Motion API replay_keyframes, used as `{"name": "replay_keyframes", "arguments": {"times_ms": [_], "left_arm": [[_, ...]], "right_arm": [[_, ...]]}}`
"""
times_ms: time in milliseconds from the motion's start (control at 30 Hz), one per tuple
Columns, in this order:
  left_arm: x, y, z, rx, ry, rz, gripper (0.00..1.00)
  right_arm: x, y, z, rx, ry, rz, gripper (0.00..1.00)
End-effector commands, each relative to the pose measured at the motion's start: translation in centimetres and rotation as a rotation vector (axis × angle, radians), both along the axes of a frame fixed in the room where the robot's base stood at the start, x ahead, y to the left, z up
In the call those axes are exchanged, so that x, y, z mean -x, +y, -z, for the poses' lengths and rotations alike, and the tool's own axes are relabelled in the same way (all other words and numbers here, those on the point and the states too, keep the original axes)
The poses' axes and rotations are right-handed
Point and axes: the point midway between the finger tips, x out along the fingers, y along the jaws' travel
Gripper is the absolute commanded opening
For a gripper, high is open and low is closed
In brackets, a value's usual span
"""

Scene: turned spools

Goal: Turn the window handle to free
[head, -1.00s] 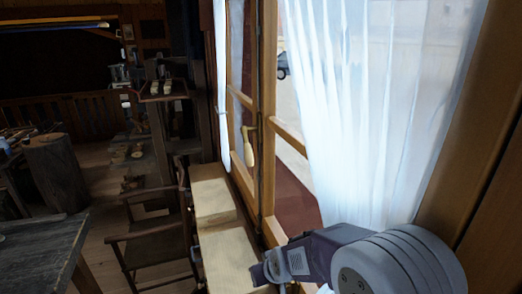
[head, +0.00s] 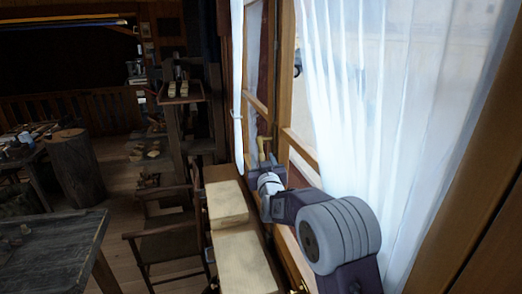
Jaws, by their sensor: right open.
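The brass window handle (head: 262,146) is on the wooden window frame, right of the picture's middle. Its upper part shows; its lower part is partly hidden by my right gripper. My right gripper (head: 262,167) is just below and in front of the handle, at the end of my arm that comes from the lower right. Its jaws are open, but the fingers are small and dark here. I cannot tell whether they touch the handle or stand around it. My left gripper is not in view.
Pale wooden blocks (head: 228,203) lie along the sill below the window. A white curtain (head: 345,110) hangs close to my right arm. A wooden chair (head: 168,240) stands left of the sill, and a dark table (head: 48,245) is at the lower left.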

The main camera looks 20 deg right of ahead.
Motion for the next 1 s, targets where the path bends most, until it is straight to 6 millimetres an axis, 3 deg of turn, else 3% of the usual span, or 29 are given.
{"name": "replay_keyframes", "arguments": {"times_ms": [33, 200, 533, 567, 700, 1000], "left_arm": [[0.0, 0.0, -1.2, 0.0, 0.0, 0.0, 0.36], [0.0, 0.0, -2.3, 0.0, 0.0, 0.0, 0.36], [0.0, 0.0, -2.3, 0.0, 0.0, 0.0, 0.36], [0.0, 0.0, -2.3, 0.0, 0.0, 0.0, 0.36], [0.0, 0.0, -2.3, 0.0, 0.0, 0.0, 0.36], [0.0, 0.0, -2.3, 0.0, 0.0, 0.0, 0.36]], "right_arm": [[-1.1, -0.2, -0.5, 0.001, 0.003, 0.0, 0.44], [-3.4, -0.4, -0.3, 0.0, 0.001, 0.0, 0.44], [-4.0, -0.5, 0.0, 0.0, 0.001, 0.0, 0.44], [-4.0, -0.5, 0.0, 0.0, 0.001, 0.0, 0.39], [-4.0, -0.5, 0.0, 0.0, 0.001, 0.0, 0.0], [-4.0, -0.5, 0.0, 0.0, 0.001, 0.0, 0.0]]}}
